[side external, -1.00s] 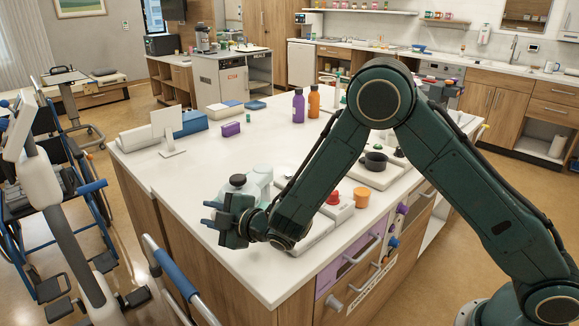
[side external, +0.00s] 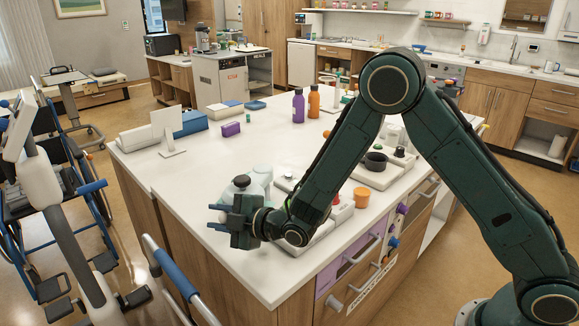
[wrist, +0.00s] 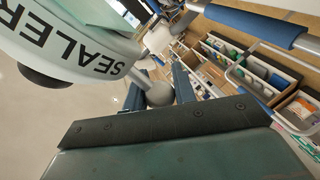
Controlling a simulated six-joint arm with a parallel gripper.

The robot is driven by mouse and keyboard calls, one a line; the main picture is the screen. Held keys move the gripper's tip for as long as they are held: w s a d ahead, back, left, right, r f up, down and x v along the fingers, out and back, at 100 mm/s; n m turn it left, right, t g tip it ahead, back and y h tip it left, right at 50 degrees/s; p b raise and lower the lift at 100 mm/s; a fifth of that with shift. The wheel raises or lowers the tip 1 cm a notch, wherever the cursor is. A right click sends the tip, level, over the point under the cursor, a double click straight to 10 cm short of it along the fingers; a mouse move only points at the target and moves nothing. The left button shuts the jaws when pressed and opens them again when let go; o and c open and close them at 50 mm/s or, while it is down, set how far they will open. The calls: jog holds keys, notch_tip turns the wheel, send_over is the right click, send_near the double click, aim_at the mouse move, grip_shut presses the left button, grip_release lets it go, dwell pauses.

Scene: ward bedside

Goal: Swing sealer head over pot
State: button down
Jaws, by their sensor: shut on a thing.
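The sealer head (side external: 262,176) is a pale, rounded body with a dark knob on top, near the left front edge of the white counter. In the wrist view the sealer head (wrist: 70,38) shows the word SEALER and a dark round part below. My gripper (side external: 217,217) is low in front of it, shut on the sealer handle, whose grey ball end (wrist: 160,94) shows between the blue fingers. A dark pot (side external: 375,160) sits farther back on a pale unit; I cannot tell which is the task's pot.
My forearm hides part of the sealer base. A red button (side external: 336,198) is beside the orange pot. The counter's middle left is clear.

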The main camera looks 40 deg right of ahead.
jog(key=shift+s+d+f, duration=0.15)
jog(key=shift+s+f, duration=0.15)
jog(key=shift+s, duration=0.2)
jog(key=c, duration=1.1)
grip_release()
jog(key=shift+r, duration=0.1)
jog(key=shift+c, duration=0.2)
jog(key=shift+r, duration=0.1)
jog(key=shift+r, duration=0.1)
jog(key=v, duration=1.1)
jog(key=shift+s+d, duration=0.25)
jog(key=shift+d, duration=0.05)
jog(key=shift+s, duration=0.1)
